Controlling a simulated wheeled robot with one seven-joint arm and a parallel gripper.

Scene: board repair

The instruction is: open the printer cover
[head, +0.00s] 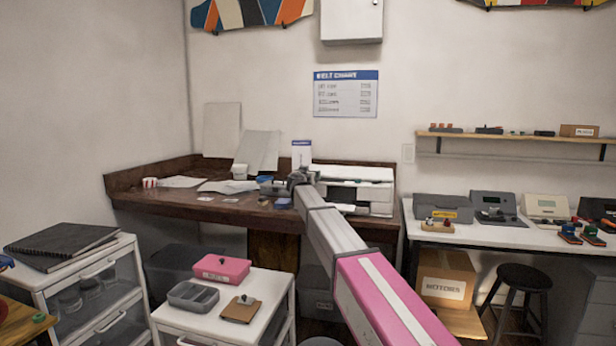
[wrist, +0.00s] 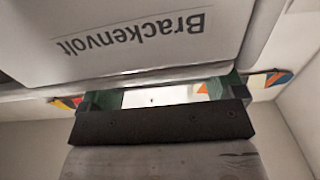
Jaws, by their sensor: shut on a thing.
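The white printer (head: 376,191) stands on the dark wooden desk, right of its middle. Its cover (head: 352,173) appears down or nearly so in the head view; the exact angle is hard to tell. My gripper (head: 303,176) is at the printer's left end, with my arm hiding part of its front. In the wrist view a pale panel lettered "Brackenvolt" (wrist: 130,40) appears upside down close to the jaws. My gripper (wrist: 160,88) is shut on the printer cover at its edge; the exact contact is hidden.
The wooden desk (head: 240,212) holds papers, a cup (head: 150,183) and small items left of the printer. A white drawer unit (head: 255,292) with a pink box (head: 221,268) stands in front. A bench (head: 487,228) with several devices and a stool (head: 520,280) are at right.

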